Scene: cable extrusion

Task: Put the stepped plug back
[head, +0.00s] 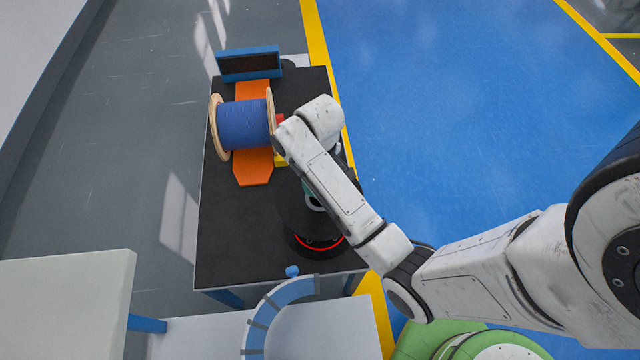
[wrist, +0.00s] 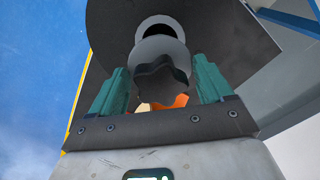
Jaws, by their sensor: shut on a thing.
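The stepped plug is a grey, round, stepped piece with a dark lobed knob (wrist: 165,82) at its near end; I see it in the wrist view between the teal fingers. My gripper (wrist: 163,88) is shut on it. A dark round opening shows just past the plug, in front of a large dark round part (wrist: 112,25); I cannot tell whether the plug touches it. In the head view my gripper is mostly hidden by my arm, over a black round fixture with a red ring (head: 318,246) on the black table (head: 235,235). The plug cannot be made out there.
A blue spool (head: 243,123) with wooden flanges sits over an orange stand (head: 253,168) at the table's back. A blue frame (head: 249,63) stands behind it. The table's front left is clear.

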